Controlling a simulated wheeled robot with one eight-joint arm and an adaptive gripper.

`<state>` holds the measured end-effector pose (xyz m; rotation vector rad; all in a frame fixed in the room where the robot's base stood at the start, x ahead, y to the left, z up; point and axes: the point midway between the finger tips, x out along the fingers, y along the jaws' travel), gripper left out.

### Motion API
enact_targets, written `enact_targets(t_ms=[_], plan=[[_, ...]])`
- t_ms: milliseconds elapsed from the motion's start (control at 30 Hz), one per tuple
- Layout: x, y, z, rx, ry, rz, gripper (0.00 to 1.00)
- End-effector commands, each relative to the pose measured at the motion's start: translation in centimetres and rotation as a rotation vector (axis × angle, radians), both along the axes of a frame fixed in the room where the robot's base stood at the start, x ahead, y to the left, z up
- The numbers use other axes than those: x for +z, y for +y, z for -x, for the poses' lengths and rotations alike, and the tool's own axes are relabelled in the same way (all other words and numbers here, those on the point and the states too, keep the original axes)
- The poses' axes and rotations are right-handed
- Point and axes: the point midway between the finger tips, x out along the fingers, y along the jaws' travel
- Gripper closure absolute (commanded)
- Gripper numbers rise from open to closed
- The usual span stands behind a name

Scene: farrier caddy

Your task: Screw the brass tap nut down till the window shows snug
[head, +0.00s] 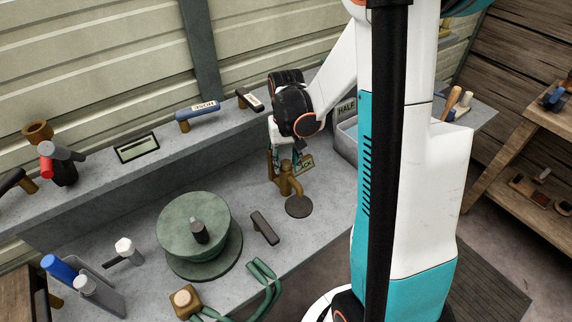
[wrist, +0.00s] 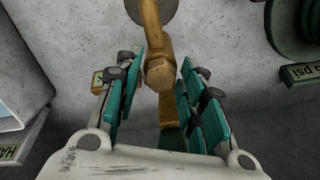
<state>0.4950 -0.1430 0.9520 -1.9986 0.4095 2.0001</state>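The brass tap (head: 288,184) stands on the grey bench, its spout over a round dark disc (head: 299,206). My gripper (head: 283,153) is over the tap's back side and partly hides its upper part. In the wrist view my gripper (wrist: 160,78) has its teal fingers apart, one on each side of the brass tap (wrist: 147,22). A faceted brass end, seemingly the nut (wrist: 160,74), shows between the fingertips with gaps on both sides. I cannot make out a window reading snug; a yellow label (head: 306,162) behind the tap is partly hidden.
A green hose (head: 265,285) lies in front. A grey bin (head: 347,140) marked HALF stands right. A framed panel (head: 137,148) sits on the back ledge.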

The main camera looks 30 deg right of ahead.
Motion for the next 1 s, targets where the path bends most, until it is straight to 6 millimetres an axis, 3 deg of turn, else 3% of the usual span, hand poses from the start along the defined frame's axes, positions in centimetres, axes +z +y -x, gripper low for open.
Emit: enact_targets(t_ms=[433,867,1000], plan=[[-0.03,-0.03,-0.04,0.463,0.000,0.000,0.63],[0.03,-0.03,-0.04,0.531,0.000,0.000,0.63],[-0.03,-0.02,-0.04,0.654,0.000,0.000,0.63]])
